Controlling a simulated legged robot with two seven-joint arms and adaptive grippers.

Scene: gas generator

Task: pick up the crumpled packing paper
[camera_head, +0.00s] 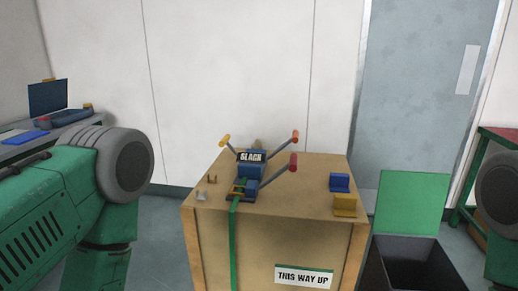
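I cannot make out any crumpled packing paper for certain. A small tan lump (257,143) shows partly behind the blue device on the wooden crate, too small and hidden to identify. My left and right grippers are both out of view. Only green and grey parts of my body show at the left and right edges.
The wooden crate (225,222) carries a blue device (252,162) with levers, a green strap (233,240), small clips, a blue bracket (340,182) and a yellow bracket (345,205). An open dark bin (412,262) with a green lid (411,203) stands right. A desk (30,148) is left.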

